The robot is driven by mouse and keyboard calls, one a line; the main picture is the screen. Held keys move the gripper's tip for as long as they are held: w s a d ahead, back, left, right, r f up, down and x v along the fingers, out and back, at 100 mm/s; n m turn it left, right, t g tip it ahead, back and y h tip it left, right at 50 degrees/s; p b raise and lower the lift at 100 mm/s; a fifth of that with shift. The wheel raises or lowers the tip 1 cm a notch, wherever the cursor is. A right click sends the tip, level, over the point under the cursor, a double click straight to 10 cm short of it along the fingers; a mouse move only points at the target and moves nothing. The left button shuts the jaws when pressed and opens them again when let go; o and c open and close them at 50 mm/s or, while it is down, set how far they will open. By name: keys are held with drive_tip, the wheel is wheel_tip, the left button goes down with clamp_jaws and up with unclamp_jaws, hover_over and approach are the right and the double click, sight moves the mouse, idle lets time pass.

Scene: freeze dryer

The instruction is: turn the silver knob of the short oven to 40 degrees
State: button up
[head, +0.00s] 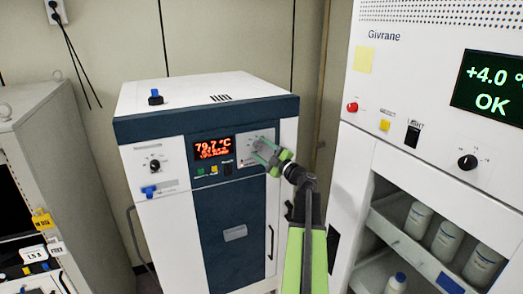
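The short oven (235,205), white with a dark blue door and top band, stands in the middle of the head view. Its red display (214,147) reads about 79.7 °C, with smaller lines that I cannot read. My gripper (263,150), with green fingers, is at the right part of the oven's control panel, over the dial area. A greyish shape, likely the silver knob (257,146), shows between or just behind the fingers. It is mostly hidden, so its pointer and the grip on it cannot be made out. A black knob (155,166) is on the panel's left.
A tall white Givrane cabinet (425,90) stands close on the right, with a shelf of white bottles (447,238). A grey unit (35,140) stands on the left. Small coloured buttons (214,169) sit under the oven display, and a door handle (271,242) is below my gripper.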

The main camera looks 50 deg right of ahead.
drive_tip(key=b+v, duration=0.3)
drive_tip(key=v, duration=1.4)
drive_tip(key=shift+s+b, duration=0.2)
drive_tip(key=shift+b, duration=0.15)
